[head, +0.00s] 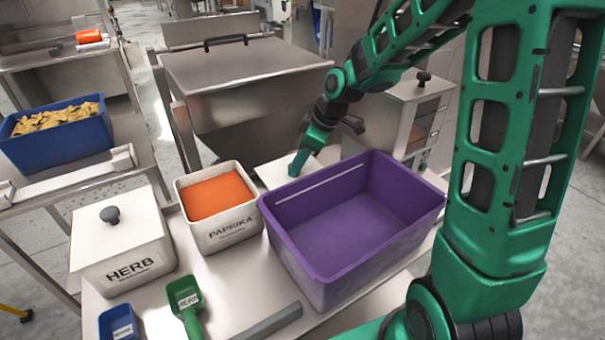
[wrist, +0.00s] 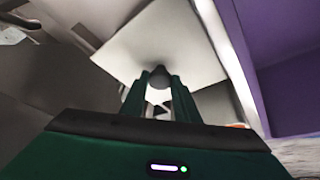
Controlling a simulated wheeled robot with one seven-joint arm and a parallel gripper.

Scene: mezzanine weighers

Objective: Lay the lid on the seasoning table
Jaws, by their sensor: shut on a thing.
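The lid (head: 270,172) is a flat pale square plate, seen behind the purple crate and beside the paprika tub. It also shows in the wrist view (wrist: 165,38), with its dark round knob (wrist: 159,74) between my fingertips. My gripper (head: 297,168) is shut on that knob, pointing down. The seasoning table (head: 228,290) is a steel top bearing the tubs and the crate. The lid is over or at the table's far edge; I cannot tell whether it touches the top. The open paprika tub (head: 221,230) shows orange powder.
The purple crate (head: 375,250) stands close right of my gripper. A lidded herb tub (head: 125,262), a green scoop (head: 187,305), a small blue tub (head: 118,325) and a grey bar (head: 268,322) occupy the left and front. A steel bin (head: 240,80) stands behind.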

